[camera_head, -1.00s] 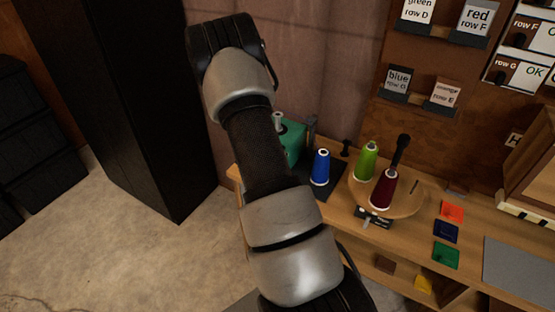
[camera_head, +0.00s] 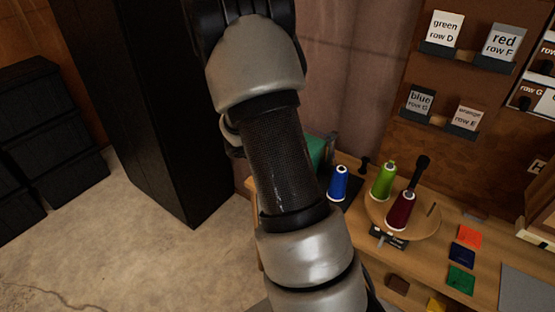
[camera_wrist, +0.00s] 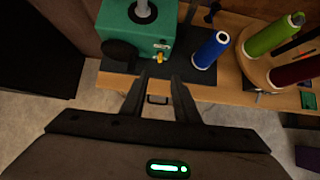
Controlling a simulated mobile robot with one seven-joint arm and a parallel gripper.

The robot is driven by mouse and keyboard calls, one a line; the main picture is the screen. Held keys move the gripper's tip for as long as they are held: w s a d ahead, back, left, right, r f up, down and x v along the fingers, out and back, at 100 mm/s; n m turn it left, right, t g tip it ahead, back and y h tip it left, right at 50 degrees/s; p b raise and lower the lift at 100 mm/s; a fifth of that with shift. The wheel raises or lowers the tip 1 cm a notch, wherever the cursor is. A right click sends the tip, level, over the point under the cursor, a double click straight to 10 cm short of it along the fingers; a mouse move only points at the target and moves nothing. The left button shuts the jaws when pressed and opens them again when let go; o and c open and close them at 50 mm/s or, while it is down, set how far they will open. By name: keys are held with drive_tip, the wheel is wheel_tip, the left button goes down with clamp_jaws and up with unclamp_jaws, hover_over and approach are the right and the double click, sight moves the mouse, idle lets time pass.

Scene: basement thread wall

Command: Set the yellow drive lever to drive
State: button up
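The yellow drive lever (camera_wrist: 159,57) is a small knob on the front of a green machine (camera_wrist: 125,36) in the wrist view. The machine stands on a dark mat and has a black round wheel at its left and a grey post on top. My gripper (camera_wrist: 158,83) points toward the lever, its two dark fingers apart with nothing between them. The fingertips lie just below the lever in the picture, and I see no contact. In the head view my arm covers most of the green machine (camera_head: 318,152); the lever and gripper are hidden there.
A blue spool (camera_wrist: 210,49) stands close right of the machine. Green (camera_head: 383,180) and dark red (camera_head: 401,211) spools stand on a round wooden board (camera_head: 428,224). A black handle (camera_wrist: 158,99) shows below the table edge between my fingers. A tall black cabinet (camera_head: 150,110) stands left.

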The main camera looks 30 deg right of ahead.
drive_tip(key=shift+v, duration=1.2)
drive_tip(key=s+a+r+m+y, duration=0.1)
drive_tip(key=s+a+r+m, duration=0.35)
drive_tip(key=r, duration=0.25)
drive_tip(key=s+a+r+m+t+y+p, duration=0.1)
drive_tip(key=s+a+r+m, duration=0.25)
drive_tip(key=r+m, duration=0.25)
drive_tip(key=s+a+r+m+y, duration=0.1)
drive_tip(key=s+a+r+m, duration=0.35)
drive_tip(key=r+m, duration=0.2)
drive_tip(key=s+a+r+m+t+y, duration=0.1)
drive_tip(key=s+a+r+m+y, duration=0.3)
drive_tip(key=s+a, duration=0.4)
drive_tip(key=shift+s+a+r+m+t+p, duration=0.2)
drive_tip(key=shift+a+r+m+t+p, duration=0.2)
drive_tip(key=shift+a+m, duration=0.4)
drive_tip(key=shift+d, duration=0.15)
